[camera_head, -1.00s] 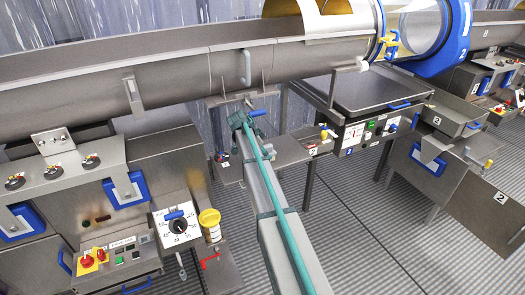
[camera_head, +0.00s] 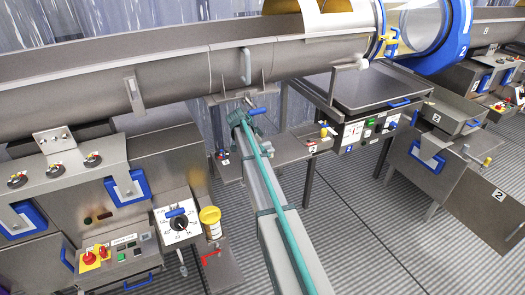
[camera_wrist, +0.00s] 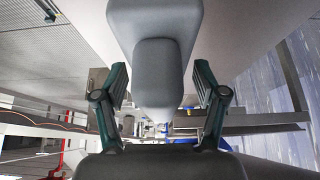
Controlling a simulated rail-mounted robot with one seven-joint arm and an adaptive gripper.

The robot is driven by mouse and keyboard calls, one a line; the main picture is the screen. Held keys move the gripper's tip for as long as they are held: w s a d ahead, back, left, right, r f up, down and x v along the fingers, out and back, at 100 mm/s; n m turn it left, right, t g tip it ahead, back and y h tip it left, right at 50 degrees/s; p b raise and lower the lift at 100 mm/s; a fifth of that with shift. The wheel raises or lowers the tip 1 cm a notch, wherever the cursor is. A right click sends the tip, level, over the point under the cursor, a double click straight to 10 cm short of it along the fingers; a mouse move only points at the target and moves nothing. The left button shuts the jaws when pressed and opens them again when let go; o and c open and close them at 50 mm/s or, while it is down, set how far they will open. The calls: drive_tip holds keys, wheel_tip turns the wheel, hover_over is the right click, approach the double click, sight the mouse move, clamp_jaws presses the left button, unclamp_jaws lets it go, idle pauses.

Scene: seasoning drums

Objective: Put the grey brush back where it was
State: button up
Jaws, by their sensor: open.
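My gripper (camera_wrist: 160,105) shows in the wrist view as two dark-green jointed fingers standing apart, so it is open. A large smooth grey shape (camera_wrist: 157,70) lies between and beyond the fingers and narrows toward the palm. I cannot tell whether it is the grey brush or another part, nor whether it touches a finger. In the head view I cannot make out a grey brush for certain, and I cannot pick out my gripper there.
A long steel drum trough (camera_head: 180,75) spans the back. A control box with a dial (camera_head: 178,222) and a yellow-lidded jar (camera_head: 210,220) stand at lower left. Ribbed floor (camera_head: 400,240) is clear at lower right.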

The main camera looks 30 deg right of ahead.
drive_tip(key=shift+r, duration=0.1)
drive_tip(key=shift+r, duration=0.15)
drive_tip(key=b+v, duration=0.2)
drive_tip(key=v, duration=0.3)
drive_tip(key=shift+a, duration=0.15)
drive_tip(key=a+b, duration=0.3)
drive_tip(key=a, duration=0.8)
drive_tip(key=shift+a, duration=0.35)
